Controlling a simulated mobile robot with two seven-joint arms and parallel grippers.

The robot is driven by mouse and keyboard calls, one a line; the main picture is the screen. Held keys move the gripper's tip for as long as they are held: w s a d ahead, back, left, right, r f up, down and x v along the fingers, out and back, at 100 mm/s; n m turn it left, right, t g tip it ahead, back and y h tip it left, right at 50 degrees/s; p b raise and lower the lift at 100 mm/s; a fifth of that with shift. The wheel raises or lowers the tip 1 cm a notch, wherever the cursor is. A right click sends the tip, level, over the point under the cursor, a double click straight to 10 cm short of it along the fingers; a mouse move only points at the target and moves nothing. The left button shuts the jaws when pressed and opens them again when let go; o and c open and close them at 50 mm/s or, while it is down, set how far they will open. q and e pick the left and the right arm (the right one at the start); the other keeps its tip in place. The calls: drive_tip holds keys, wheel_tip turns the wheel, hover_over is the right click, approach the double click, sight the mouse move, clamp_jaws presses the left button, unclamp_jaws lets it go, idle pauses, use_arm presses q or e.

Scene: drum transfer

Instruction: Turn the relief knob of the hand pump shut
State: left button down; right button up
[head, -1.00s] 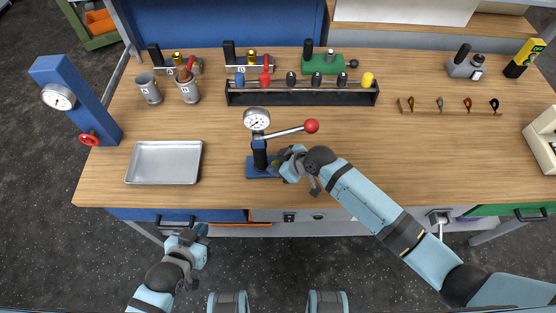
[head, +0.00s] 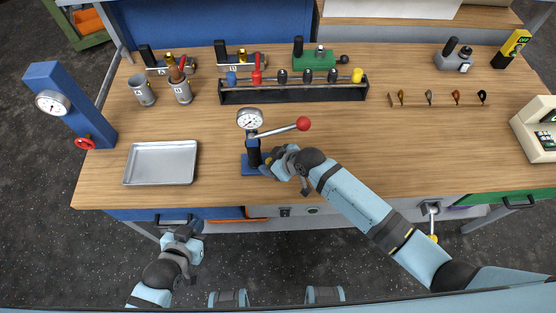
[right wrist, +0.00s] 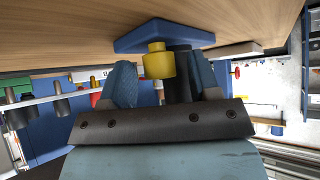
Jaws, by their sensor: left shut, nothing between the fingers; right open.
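The hand pump stands upright near the front edge of the table, with a blue base (head: 249,169), a dark cylinder (head: 254,154), a round gauge (head: 249,120) and a lever ending in a red ball (head: 303,123). Its yellow relief knob (right wrist: 157,62) shows low on the pump, by the base, in the right wrist view. My right gripper (head: 272,163) is open beside the pump; in the right wrist view its fingers (right wrist: 162,76) lie on either side of the knob, apparently apart from it. My left gripper (head: 194,238) is shut and empty, below the table's front edge.
A metal tray (head: 161,163) lies left of the pump, and a blue stand with a gauge (head: 68,105) is further left. A black rack with coloured handles (head: 293,91) and two cups (head: 181,92) stand behind.

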drive_tip(key=v, duration=1.3)
drive_tip(key=shift+d+r, duration=0.2)
drive_tip(key=shift+r, duration=0.05)
drive_tip(key=shift+s, duration=0.15)
